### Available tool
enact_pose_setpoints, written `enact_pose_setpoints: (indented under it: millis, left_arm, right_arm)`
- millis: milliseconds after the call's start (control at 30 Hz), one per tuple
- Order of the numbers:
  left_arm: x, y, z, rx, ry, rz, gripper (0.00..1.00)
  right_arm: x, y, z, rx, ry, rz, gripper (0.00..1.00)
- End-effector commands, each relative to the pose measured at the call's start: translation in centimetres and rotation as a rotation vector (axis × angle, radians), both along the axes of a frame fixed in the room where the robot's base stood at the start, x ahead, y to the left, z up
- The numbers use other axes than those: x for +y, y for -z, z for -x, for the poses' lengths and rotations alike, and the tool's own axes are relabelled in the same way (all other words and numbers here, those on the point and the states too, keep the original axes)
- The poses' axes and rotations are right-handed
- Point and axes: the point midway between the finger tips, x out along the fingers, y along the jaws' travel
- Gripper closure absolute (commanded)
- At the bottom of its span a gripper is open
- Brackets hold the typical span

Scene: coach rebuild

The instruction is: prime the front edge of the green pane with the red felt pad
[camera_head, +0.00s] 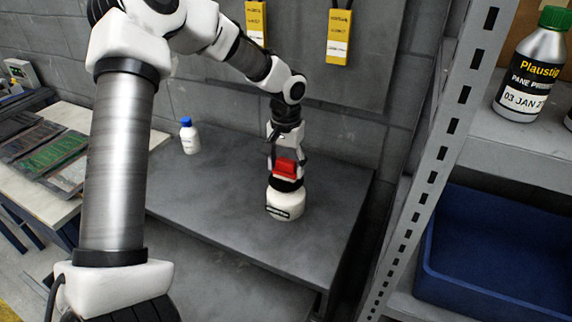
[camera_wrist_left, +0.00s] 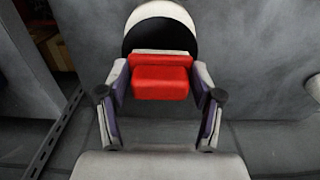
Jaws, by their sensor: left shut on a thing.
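My left gripper (camera_head: 286,158) points down over the grey table. It is shut on the red felt pad (camera_head: 286,167), which also shows between both fingers in the left wrist view (camera_wrist_left: 161,82). Right below the pad is a round white pot (camera_head: 284,204) with a black top; it also shows behind the pad in the wrist view (camera_wrist_left: 160,12). I cannot tell whether pad and pot touch. Several flat panes lie on the pale bench at the left; one is the green pane (camera_head: 50,154). My right gripper is not in view.
A white bottle with a blue cap (camera_head: 189,139) stands at the back of the grey table (camera_head: 215,190). A shelf rack at the right holds a green-capped primer bottle (camera_head: 530,75) and a blue crate (camera_head: 490,250). Yellow tags (camera_head: 339,38) hang behind. The table's right part is clear.

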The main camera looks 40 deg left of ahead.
Motion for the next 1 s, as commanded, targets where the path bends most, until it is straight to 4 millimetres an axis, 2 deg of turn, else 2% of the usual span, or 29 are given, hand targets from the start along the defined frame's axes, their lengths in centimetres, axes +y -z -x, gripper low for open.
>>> enact_pose_setpoints:
  millis: [1000]
  left_arm:
    - [0.0,1.0,0.0,0.000,0.000,0.000,0.62]
  right_arm:
    - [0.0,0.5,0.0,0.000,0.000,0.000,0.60]
